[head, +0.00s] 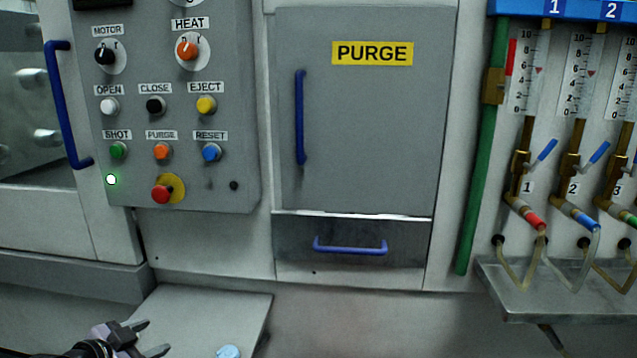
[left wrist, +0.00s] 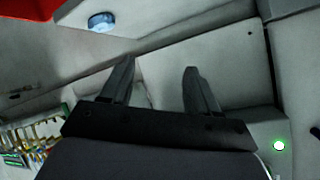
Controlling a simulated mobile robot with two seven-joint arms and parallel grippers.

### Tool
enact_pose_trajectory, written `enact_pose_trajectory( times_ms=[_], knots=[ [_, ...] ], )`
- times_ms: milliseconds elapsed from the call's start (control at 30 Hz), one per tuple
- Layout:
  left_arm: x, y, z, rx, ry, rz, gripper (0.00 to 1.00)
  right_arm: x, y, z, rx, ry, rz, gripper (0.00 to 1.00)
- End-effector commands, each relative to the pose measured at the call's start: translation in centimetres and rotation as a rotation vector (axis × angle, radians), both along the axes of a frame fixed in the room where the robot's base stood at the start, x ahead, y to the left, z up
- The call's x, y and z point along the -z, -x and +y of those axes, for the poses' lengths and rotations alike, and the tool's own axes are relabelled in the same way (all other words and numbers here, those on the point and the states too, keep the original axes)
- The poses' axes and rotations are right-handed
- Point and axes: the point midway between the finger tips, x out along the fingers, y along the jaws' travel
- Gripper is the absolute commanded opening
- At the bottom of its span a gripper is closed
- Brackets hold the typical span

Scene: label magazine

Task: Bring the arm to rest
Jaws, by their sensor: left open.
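My left gripper (head: 149,338) is at the bottom left of the head view, over the grey shelf. Its two fingers are apart with nothing between them. In the left wrist view the open fingers (left wrist: 158,82) point toward a pale machine surface. A small light blue round object (head: 228,352) sits at the bottom edge of the head view, right of the gripper and apart from it. A blue round object also shows at the top of the left wrist view (left wrist: 102,22). My right gripper is in neither view.
A grey control panel (head: 240,150) with knobs and buttons is above the gripper. A PURGE door (head: 380,130) and a drawer with a blue handle (head: 350,249) are at the centre. Valves with hoses hang over a metal tray (head: 560,303) at right. The grey shelf (head: 205,308) is largely bare.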

Motion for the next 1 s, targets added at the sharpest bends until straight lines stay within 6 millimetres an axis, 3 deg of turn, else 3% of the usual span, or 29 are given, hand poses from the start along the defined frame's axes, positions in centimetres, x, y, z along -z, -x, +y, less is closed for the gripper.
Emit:
enact_pose_trajectory(
  times_ms=[33,200,333,500,733,800,1000],
  knots=[
    [2.6,1.8,-1.6,-0.014,0.027,0.036,0.60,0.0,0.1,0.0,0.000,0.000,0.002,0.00],
    [8.6,7.9,-6.0,-0.085,0.125,0.119,0.60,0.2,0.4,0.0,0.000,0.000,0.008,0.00],
    [11.7,13.0,-9.2,-0.145,0.208,0.169,0.60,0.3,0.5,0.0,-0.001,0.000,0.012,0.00],
    [13.7,19.0,-12.5,-0.224,0.315,0.217,0.60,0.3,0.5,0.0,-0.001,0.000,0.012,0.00],
    [14.0,25.4,-15.6,-0.326,0.445,0.260,0.60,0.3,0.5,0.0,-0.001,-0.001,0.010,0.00],
    [11.7,25.0,-15.2,-0.325,0.437,0.249,0.60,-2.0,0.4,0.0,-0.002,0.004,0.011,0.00],
    [8.4,25.3,-14.8,-0.328,0.423,0.244,0.60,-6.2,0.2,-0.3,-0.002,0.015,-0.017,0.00]
  ],
)
